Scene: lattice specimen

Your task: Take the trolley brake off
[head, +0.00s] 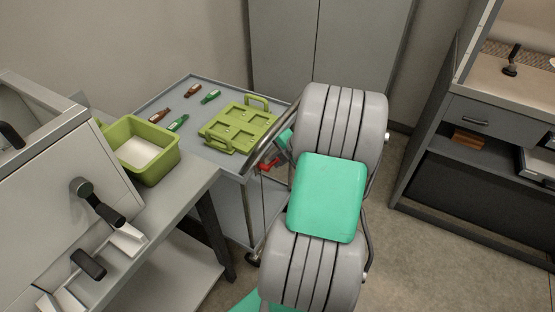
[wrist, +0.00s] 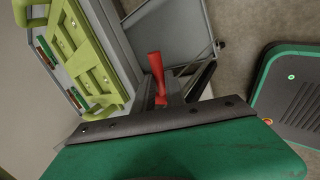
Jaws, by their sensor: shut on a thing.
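The grey trolley (head: 185,92) stands against the wall, left of my arm in the head view. Its red brake lever (head: 266,166) is at the near right corner, below the push handle (head: 273,138). In the wrist view the red lever (wrist: 156,68) stands up from the fingers at the trolley's edge. My gripper (wrist: 162,97) is shut on the lever; its palm hides the lower part of the grip. In the head view my arm covers most of my gripper.
A green tray (head: 240,126) with handles and several small bottles lie on the trolley top. A green bin (head: 155,172) stands on the bench at left. A grey cabinet (head: 330,45) is behind. A shelved bench (head: 470,144) stands at right, with clear floor before it.

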